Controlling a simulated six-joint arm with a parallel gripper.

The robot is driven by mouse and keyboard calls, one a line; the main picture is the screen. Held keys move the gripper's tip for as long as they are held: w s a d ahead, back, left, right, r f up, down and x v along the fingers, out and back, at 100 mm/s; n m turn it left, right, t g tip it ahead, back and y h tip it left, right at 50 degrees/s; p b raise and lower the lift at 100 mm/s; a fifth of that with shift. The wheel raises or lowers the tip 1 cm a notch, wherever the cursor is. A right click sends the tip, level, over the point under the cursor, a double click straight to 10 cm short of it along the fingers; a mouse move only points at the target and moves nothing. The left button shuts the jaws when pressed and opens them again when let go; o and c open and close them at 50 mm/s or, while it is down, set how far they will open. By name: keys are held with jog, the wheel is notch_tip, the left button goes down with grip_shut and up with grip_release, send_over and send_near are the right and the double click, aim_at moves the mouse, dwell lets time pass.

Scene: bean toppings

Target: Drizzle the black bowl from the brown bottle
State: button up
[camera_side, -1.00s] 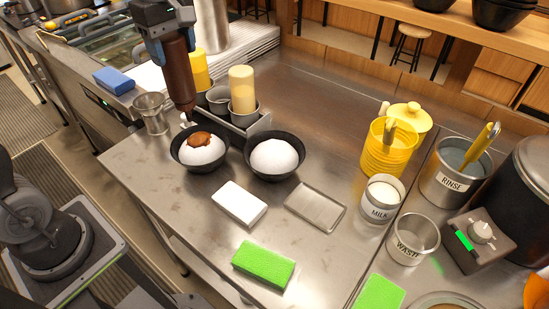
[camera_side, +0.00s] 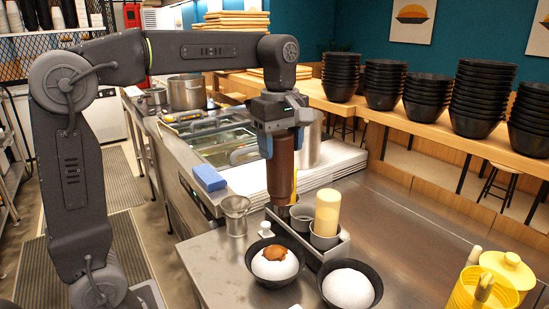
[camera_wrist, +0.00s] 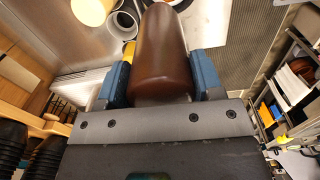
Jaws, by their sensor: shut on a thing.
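My gripper (camera_side: 280,122) is shut on the brown bottle (camera_side: 282,168) and holds it upright at the left end of the metal rack (camera_side: 318,258). I cannot tell whether its lower end is in a rack cup or just above it. In the wrist view, the bottle (camera_wrist: 160,55) sits between the two blue fingers of my gripper (camera_wrist: 162,80). A black bowl (camera_side: 252,273) in front of the rack holds a white mound (camera_side: 272,268) topped with brown sauce (camera_side: 276,253). A second black bowl (camera_side: 375,282) to its right holds a plain white mound (camera_side: 348,288).
A pale yellow bottle (camera_side: 327,212) stands in the rack beside the brown one. A metal cup (camera_side: 236,215) and a blue sponge (camera_side: 209,178) lie to the left. Yellow containers (camera_side: 482,292) stand at the right. Counter between rack and containers is clear.

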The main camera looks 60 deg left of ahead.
jog(key=w+d+t+h, duration=0.1)
jog(key=w+d, duration=0.3)
jog(key=d, duration=0.3)
jog(key=w+d+t, duration=0.1)
jog(key=w+d, duration=0.2)
jog(key=d, duration=0.5)
jog(key=s+x, duration=0.1)
jog(key=x, duration=0.6)
jog(key=shift+a+f, duration=0.4)
jog(key=shift+a, duration=0.05)
jog(key=shift+s, duration=0.15)
